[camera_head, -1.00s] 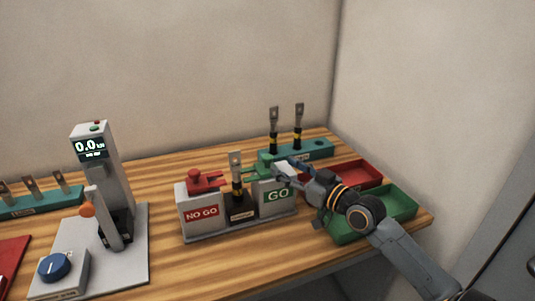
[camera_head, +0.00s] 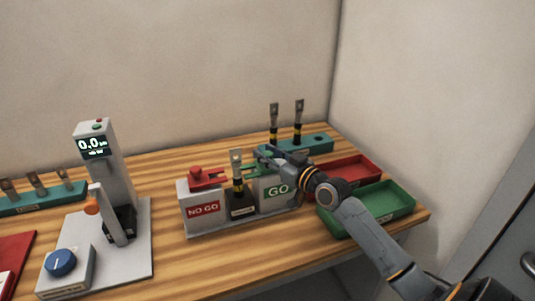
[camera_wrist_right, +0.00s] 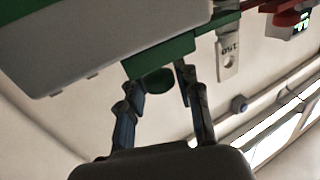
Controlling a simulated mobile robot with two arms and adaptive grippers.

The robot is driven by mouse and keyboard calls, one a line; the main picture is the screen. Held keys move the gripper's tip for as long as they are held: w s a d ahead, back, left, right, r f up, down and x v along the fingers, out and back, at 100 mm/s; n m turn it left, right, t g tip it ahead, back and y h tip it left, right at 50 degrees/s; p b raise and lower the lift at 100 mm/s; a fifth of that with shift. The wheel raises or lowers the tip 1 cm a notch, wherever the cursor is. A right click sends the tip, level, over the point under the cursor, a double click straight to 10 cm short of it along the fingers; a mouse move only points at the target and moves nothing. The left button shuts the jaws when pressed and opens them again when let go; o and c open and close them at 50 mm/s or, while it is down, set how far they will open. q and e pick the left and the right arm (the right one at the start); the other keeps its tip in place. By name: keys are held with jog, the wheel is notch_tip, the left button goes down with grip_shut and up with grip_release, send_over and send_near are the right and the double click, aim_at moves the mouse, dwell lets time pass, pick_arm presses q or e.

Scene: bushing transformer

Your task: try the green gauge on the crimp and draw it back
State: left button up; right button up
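The green gauge (camera_head: 253,171) sits on top of the grey GO block (camera_head: 277,191), its jaw end reaching left to the lug. The crimped lug (camera_head: 237,170) stands upright in the black holder (camera_head: 242,206) between the two blocks. My right gripper (camera_head: 264,158) is over the GO block. In the right wrist view the fingers (camera_wrist_right: 159,82) close in on both sides of the gauge's round green knob (camera_wrist_right: 158,80); I take them as shut on it. The lug (camera_wrist_right: 229,46) hangs by the gauge's strip there; exact contact is unclear. My left gripper is out of view.
The red gauge (camera_head: 207,177) rests on the NO GO block (camera_head: 202,207). Behind is a teal rack (camera_head: 318,145) with two lugs. A red tray (camera_head: 368,171) and an empty green tray (camera_head: 390,204) lie right, under my arm. A press with a display (camera_head: 95,148) stands left.

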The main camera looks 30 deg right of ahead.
aim_at(258, 166)
grip_shut()
jog(key=shift+w+a+r+p, duration=0.1)
jog(key=shift+w+a+p, duration=0.05)
jog(key=shift+a+p, duration=0.4)
jog(key=shift+w+a+r+p, duration=0.1)
jog(key=shift+w+a+p, duration=0.05)
jog(key=shift+a+p, duration=0.35)
jog(key=shift+w+a+f, duration=0.15)
jog(key=shift+a+f, duration=0.1)
jog(key=shift+a, duration=0.25)
jog(key=o, duration=0.6)
grip_release()
jog(key=shift+s+r, duration=0.1)
jog(key=shift+s, duration=0.1)
jog(key=shift+d, duration=0.1)
jog(key=s, duration=0.4)
jog(key=s+d, duration=0.1)
jog(key=s, duration=0.6)
jog(key=shift+s+d, duration=0.4)
